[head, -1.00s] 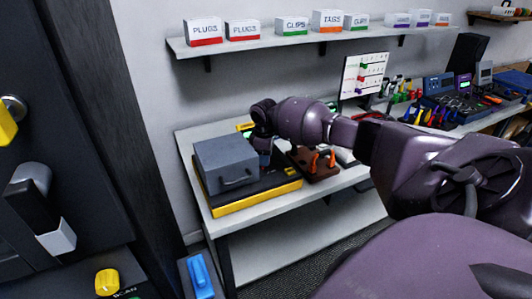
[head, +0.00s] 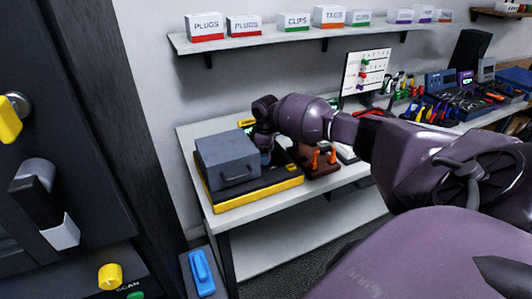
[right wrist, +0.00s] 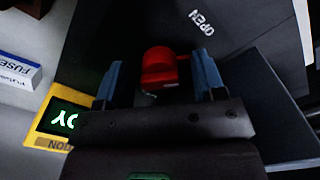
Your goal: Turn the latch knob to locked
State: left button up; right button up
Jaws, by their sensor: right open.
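The red latch knob (right wrist: 160,68) shows in the right wrist view, on a dark surface beside the white word OPEN. My right gripper (right wrist: 157,78) is open, with one blue-tipped finger on each side of the knob. Gaps show between the fingers and the knob, so it is not gripped. In the head view my right gripper (head: 265,142) is at the back right corner of the grey box (head: 226,158); the knob is hidden there. My left gripper is not in view.
The box stands on a black and yellow base (head: 255,193) on a white table (head: 270,205). A brown stand with orange pieces (head: 318,163) is to its right. A green-lit sign (right wrist: 62,117) and a white fuse box (right wrist: 18,72) are left in the wrist view. A dark cabinet (head: 85,130) stands at the left.

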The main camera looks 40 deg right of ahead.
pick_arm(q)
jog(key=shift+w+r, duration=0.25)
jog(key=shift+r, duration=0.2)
pick_arm(e)
notch_tip(320, 180, up, 11)
jog(key=shift+f, duration=0.1)
